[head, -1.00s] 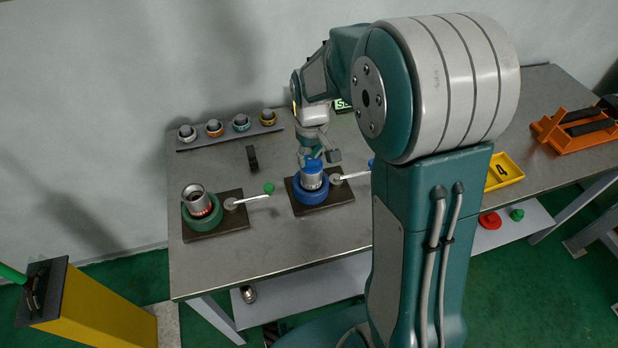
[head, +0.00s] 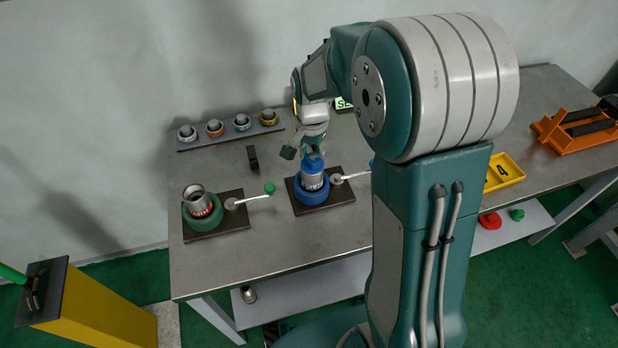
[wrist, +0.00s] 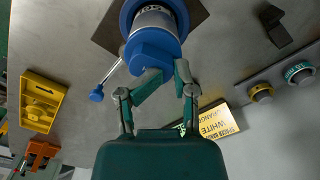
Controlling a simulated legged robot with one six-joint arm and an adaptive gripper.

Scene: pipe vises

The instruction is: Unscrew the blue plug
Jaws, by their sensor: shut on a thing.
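The blue plug (head: 312,165) sits on top of a silver pipe (head: 312,181) held upright in the blue vise (head: 300,193) on a dark base plate. My gripper (head: 313,152) is above the plug, its fingers shut on it. In the wrist view, the fingers (wrist: 166,75) close on the near part of the blue plug (wrist: 152,48). The blue vise (wrist: 178,10) shows behind it. The head view partly hides the contact; how far the plug is screwed in cannot be told.
A green vise (head: 206,219) with a silver and red pipe stands at left. Both vises have lever handles, the left one green-tipped (head: 269,188). A rack (head: 190,144) with several ringed fittings lies at the back. A yellow number 4 tray (head: 512,181) is at right. The table's front left is clear.

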